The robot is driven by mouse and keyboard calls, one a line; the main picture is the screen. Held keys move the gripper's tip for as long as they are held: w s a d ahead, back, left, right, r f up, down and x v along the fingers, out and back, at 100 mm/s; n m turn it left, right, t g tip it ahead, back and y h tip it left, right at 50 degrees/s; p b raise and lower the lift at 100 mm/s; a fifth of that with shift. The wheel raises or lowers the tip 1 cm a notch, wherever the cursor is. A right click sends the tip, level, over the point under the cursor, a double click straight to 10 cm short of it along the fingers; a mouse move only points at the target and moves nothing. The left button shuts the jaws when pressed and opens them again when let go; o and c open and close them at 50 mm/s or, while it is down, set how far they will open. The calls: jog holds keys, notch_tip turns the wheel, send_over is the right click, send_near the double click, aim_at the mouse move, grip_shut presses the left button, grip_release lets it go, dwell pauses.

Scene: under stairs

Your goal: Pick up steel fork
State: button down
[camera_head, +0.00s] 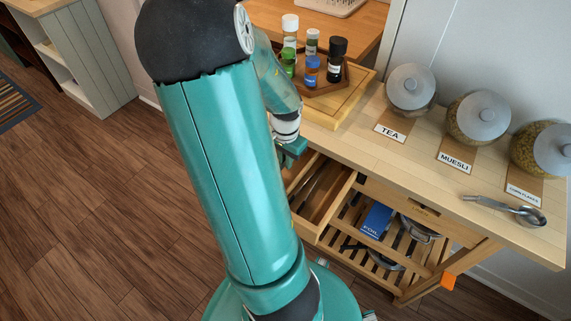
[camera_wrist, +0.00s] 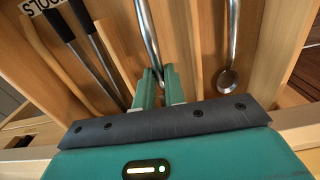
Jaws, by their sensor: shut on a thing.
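The steel fork (camera_wrist: 147,32) shows in the wrist view as a shiny narrow metal length in a middle compartment of the open drawer; its tines cannot be made out. My gripper (camera_wrist: 157,84) is shut on its near end, low in the drawer. I cannot tell whether the fork is lifted off the drawer floor. In the head view my gripper (camera_head: 293,151) is over the open drawer (camera_head: 324,205), and my arm hides part of it.
A steel spoon (camera_wrist: 230,50) lies in the compartment to the right. Dark-handled tools (camera_wrist: 85,45) lie to the left. Wooden dividers stand close beside my fingers. The worktop above holds jars (camera_head: 478,115), a spice tray (camera_head: 325,85) and a metal scoop (camera_head: 510,210).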

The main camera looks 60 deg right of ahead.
jog(key=s+a+r, duration=0.1)
jog(key=a+r, duration=0.9)
jog(key=a, duration=0.4)
jog(key=shift+s, duration=0.4)
jog(key=c, duration=2)
grip_release()
grip_shut()
jog(key=shift+w, duration=0.2)
